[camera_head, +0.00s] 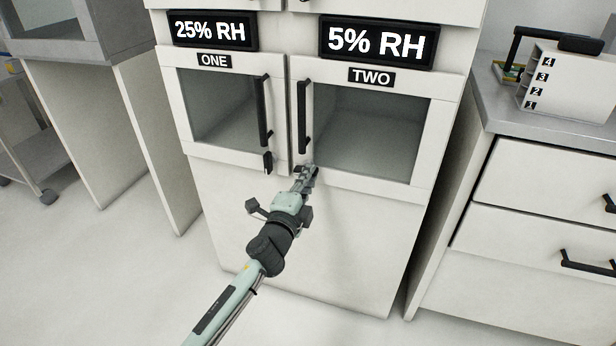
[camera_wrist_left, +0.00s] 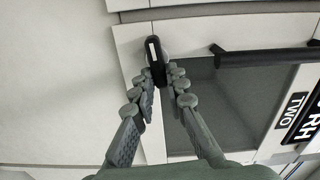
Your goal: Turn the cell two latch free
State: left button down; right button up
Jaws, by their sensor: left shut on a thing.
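The cell two door (camera_head: 365,135) has a glass window, a TWO label (camera_head: 371,76) and a black vertical handle (camera_head: 304,117); it looks closed. The cell two latch (camera_wrist_left: 154,60) is a small black lever with a white stripe, at the door's edge below the handle. In the head view my left gripper hides it. My left gripper (camera_head: 308,172) reaches up to the door's lower left corner. In the left wrist view, the left gripper (camera_wrist_left: 161,76) has its fingers on either side of the latch, shut on it. My right gripper is in neither view.
The cell one door (camera_head: 222,110), with its handle (camera_head: 263,110) and black latch (camera_head: 267,162), is just left. A drawer cabinet (camera_head: 545,185) stands at the right with a numbered white box (camera_head: 570,85) on top. The floor in front is clear.

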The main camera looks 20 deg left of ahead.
pick_arm(q)
jog(key=shift+f+m, duration=0.1)
jog(key=shift+m, duration=0.5)
jog(key=c, duration=1.5)
grip_release()
jog(key=shift+c, duration=0.2)
jog(key=s, duration=1.2)
jog(key=shift+a, duration=0.2)
